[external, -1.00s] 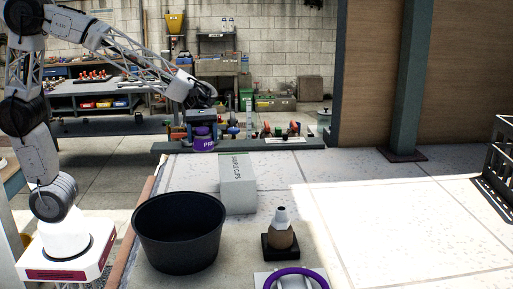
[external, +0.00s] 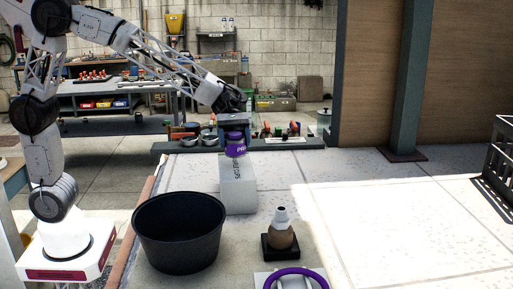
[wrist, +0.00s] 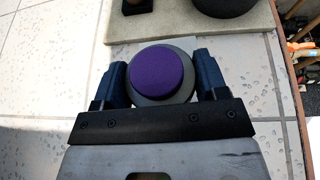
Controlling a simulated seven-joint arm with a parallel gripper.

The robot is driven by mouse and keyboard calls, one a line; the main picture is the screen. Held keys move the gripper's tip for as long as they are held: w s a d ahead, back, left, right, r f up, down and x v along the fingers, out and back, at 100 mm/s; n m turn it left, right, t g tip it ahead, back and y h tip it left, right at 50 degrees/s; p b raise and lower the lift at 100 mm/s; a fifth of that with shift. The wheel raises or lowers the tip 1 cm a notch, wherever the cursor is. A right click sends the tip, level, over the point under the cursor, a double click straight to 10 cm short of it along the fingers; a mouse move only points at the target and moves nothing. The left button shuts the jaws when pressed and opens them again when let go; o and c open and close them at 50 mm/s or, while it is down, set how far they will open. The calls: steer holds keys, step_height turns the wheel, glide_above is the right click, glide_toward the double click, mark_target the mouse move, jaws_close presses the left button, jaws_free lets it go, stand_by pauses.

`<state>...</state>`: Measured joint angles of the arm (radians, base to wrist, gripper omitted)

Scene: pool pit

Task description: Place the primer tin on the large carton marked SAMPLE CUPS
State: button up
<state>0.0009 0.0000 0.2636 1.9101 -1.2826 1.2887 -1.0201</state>
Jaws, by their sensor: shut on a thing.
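The primer tin (external: 235,147) is purple with pale lettering and hangs upright in my gripper (external: 233,128). In the wrist view the tin (wrist: 157,73) shows its round purple top and grey rim between the two blue fingers of my gripper (wrist: 160,82), which are shut on its sides. The long white carton marked SAMPLE CUPS (external: 238,194) lies on the tiled surface. In the external view the tin is over the carton's far end and covers part of it. I cannot tell whether the tin touches the carton.
A black tub (external: 180,235) stands left of the carton, near the front. A brown bottle with a white top (external: 281,235) stands on a black base at the front right. A purple ring (external: 297,276) lies at the front edge.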

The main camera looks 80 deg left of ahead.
mark_target(235, 150)
steer(key=shift+f, duration=0.1)
steer(key=shift+f, duration=1.65)
steer(key=shift+f, duration=0.15)
steer(key=o, duration=1)
steer(key=shift+a+r, duration=0.15)
steer(key=shift+r, duration=0.05)
steer(key=shift+v, duration=5.9)
